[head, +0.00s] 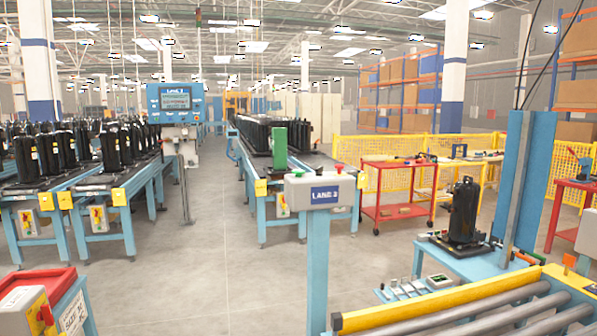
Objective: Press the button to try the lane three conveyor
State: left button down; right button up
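A grey control box (320,190) with a blue "LANE 3" label stands on a light blue post in the middle foreground. A red button (339,168) shows on top at the box's right end. Neither of my grippers is in view, and nothing touches the box.
A roller conveyor (470,312) with a yellow rail lies at the lower right. A blue table (480,264) holds a black compressor (462,212). A red-topped stand (40,283) is at the lower left. The grey floor (200,285) left of the post is clear.

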aim_at(297, 173)
jog(key=i+j+z, duration=0.15)
jog(key=z, duration=0.25)
jog(key=i+j+z, duration=0.15)
jog(key=z, duration=0.25)
jog(key=i+j+z, duration=0.1)
jog(key=j, duration=0.2)
jog(key=i+j+z, duration=0.15)
jog(key=j, duration=0.2)
jog(key=i+j+z, duration=0.1)
jog(key=j, duration=0.2)
jog(key=i+j, duration=0.15)
jog(key=j, duration=0.25)
jog(key=i+j, duration=0.15)
jog(key=j, duration=0.25)
jog(key=i+j, duration=0.15)
jog(key=j, duration=0.2)
jog(key=i+j+z, duration=0.1)
jog(key=j, duration=0.3)
jog(key=i, duration=0.05)
